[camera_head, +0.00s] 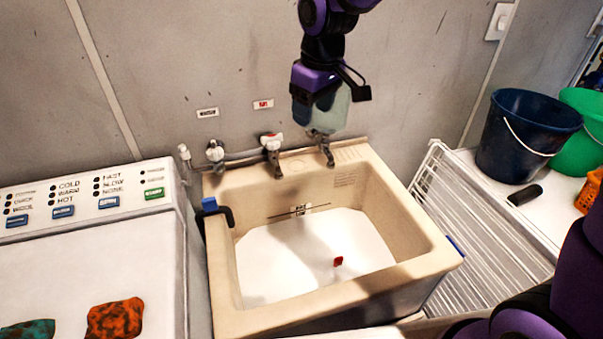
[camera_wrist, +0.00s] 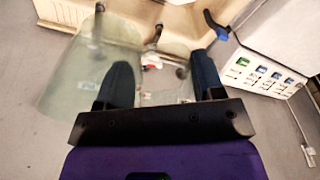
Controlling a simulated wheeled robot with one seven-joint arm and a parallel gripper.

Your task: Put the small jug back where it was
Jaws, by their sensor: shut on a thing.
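The small jug (camera_head: 330,112) is pale green, see-through glass. My gripper (camera_head: 318,92) is shut on it and holds it in the air above the back of the sink, in front of the wall and near the right tap. In the wrist view the jug (camera_wrist: 75,82) shows as a clear, tinted shape around and left of the dark fingers of my gripper (camera_wrist: 162,75). The arm covers part of the jug in the head view. I cannot tell its exact tilt.
A beige sink (camera_head: 225,285) holds white liquid or a white bottom with a small red thing (camera_head: 338,261). A white washer (camera_head: 90,255) with two cloths stands left. A white wire rack (camera_head: 480,230) and dark blue bucket (camera_head: 520,140) are right. Taps (camera_head: 272,150) line the back.

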